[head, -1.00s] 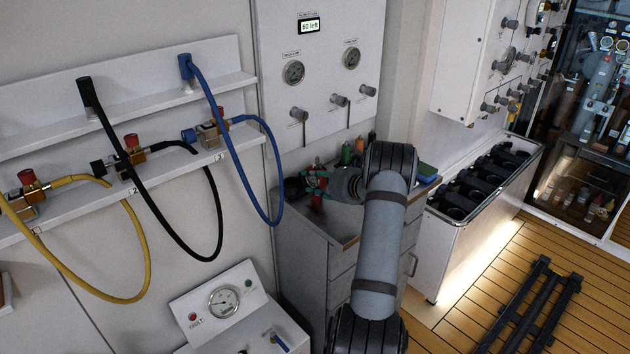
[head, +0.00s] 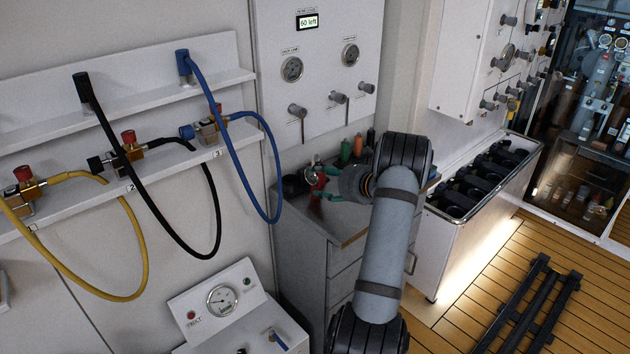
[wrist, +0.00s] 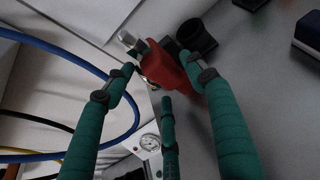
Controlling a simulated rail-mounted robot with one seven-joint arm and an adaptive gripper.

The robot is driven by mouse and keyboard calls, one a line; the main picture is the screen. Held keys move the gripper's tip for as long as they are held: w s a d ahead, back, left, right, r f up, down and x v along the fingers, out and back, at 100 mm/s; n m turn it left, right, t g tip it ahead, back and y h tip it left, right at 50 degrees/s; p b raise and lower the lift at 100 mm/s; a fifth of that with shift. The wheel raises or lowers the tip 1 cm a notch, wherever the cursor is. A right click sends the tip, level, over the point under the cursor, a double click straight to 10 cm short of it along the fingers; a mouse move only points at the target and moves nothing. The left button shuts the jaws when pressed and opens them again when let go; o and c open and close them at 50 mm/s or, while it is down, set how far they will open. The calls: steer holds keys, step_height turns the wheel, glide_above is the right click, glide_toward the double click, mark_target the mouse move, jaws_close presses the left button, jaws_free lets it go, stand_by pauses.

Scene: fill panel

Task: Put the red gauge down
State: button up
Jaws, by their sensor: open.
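The red gauge (head: 315,179) is on the grey cabinet top, toward its back left. In the wrist view the red gauge (wrist: 172,72) shows a red body with a pale metal end, tilted in the picture. My gripper (head: 324,184) is open, with its green fingers spread by the gauge. In the wrist view my gripper (wrist: 156,70) has fingertips on either side of the gauge, with a gap at the right finger. Whether the left fingertip touches it I cannot tell.
A black round fitting (wrist: 196,36) lies beside the gauge. Small bottles (head: 346,150) stand at the back of the cabinet top (head: 338,222). A blue hose (head: 268,150) hangs just left of the cabinet. The front of the top is clear.

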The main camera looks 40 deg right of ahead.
mark_target(307, 177)
steer(key=v, duration=0.7)
steer(key=shift+s+b, duration=0.35)
steer(key=shift+b, duration=0.1)
steer(key=shift+w+r, duration=0.1)
steer(key=shift+w, duration=0.05)
steer(key=p+x, duration=0.2)
steer(key=x, duration=1)
step_height(307, 177, up, 3)
steer(key=shift+r, duration=0.5)
